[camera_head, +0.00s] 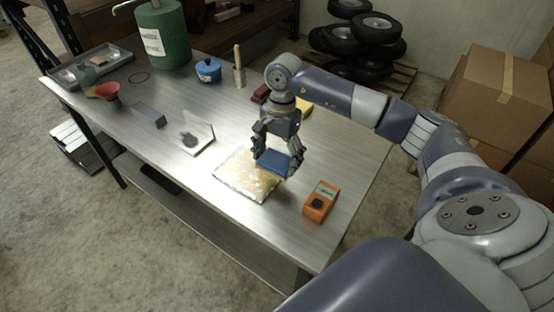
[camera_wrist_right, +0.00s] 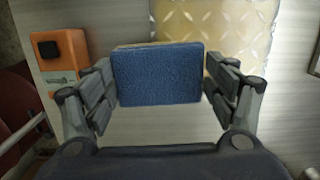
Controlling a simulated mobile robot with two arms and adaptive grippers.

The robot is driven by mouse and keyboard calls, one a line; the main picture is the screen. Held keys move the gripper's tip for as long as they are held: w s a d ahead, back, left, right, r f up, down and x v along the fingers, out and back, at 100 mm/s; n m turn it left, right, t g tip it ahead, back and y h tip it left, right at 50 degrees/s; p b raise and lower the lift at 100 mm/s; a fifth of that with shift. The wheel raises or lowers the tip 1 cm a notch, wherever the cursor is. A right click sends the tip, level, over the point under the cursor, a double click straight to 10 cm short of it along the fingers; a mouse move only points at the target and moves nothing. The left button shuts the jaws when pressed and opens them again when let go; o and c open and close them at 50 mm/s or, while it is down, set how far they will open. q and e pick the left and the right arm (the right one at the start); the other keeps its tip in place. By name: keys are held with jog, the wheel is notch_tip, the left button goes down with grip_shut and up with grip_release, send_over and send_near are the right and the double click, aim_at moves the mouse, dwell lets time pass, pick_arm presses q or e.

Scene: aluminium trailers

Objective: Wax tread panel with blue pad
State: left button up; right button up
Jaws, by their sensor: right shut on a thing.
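The tread panel (camera_head: 240,182) lies flat on the metal workbench, with a yellowish raised pattern and bright shiny spots. It also shows at the top of the right wrist view (camera_wrist_right: 232,30). My right gripper (camera_head: 277,158) is shut on the blue pad (camera_head: 273,163) and holds it over the panel's right corner. In the right wrist view the blue pad (camera_wrist_right: 158,76) sits between both fingers, its blue face toward the camera. I cannot tell whether the pad touches the panel. My left gripper is not in view.
An orange meter (camera_head: 320,201) stands right of the panel. Tyres and boxes stand behind.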

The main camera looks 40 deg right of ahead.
jog(key=shift+s+d+r+p, duration=0.1)
jog(key=shift+r+p, duration=0.6)
jog(key=shift+r, duration=1)
